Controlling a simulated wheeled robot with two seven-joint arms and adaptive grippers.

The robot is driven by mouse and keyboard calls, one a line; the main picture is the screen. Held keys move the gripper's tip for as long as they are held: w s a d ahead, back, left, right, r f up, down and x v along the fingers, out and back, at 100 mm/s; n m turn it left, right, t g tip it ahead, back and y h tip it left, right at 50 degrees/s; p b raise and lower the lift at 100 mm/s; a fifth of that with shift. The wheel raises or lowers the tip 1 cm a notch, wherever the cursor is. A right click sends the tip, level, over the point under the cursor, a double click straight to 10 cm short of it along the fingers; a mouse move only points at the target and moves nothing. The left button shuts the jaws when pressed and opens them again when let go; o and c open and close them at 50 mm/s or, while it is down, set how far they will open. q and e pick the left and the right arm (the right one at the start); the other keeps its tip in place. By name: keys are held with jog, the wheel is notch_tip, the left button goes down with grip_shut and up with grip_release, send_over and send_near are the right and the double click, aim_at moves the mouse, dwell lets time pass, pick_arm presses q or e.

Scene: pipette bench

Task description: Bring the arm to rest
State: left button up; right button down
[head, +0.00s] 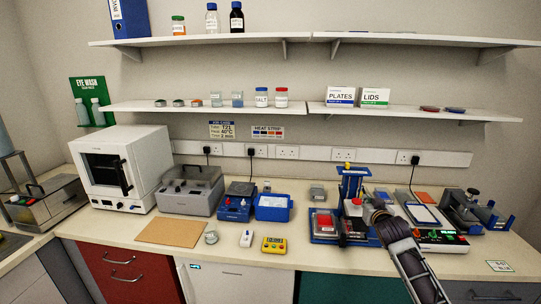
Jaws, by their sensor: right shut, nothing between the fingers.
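My right arm comes in from the lower right, and its right gripper (366,207) is over the bench. The gripper is shut and empty. It is close to a blue upright press-like device (351,180) and just right of a red-and-blue unit (324,223). The arm and gripper hide part of the bench and devices behind them. I cannot tell whether the gripper touches any of them. My left gripper is not in view.
The bench (330,256) is crowded on the right with instruments, including a white unit with green buttons (440,240). A blue tray (273,207), yellow timer (274,246) and brown mat (171,232) are further left. Two shelves (230,107) hang above.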

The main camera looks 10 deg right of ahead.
jog(key=s+a+f+n+g+y, duration=0.1)
jog(key=s+a+f+g, duration=0.2)
jog(key=s+a+f, duration=0.65)
jog(key=s+a+f+n+g+y, duration=0.1)
jog(key=s+a+f+g, duration=0.25)
jog(key=s, duration=0.65)
jog(key=s+a+f+n+g+y, duration=0.15)
jog(key=s+a+f, duration=0.25)
jog(key=s, duration=0.5)
jog(key=s+a+f+n+g, duration=0.1)
jog(key=s+a+f+g, duration=0.25)
jog(key=s, duration=0.65)
jog(key=s+f+g+b, duration=0.1)
jog(key=s+f, duration=0.2)
jog(key=f, duration=3.2)
jog(key=s+d+f+g, duration=0.1)
jog(key=s+d+f, duration=0.2)
jog(key=s+f, duration=1.7)
jog(key=shift+s+b, duration=0.4)
jog(key=shift+s, duration=0.65)
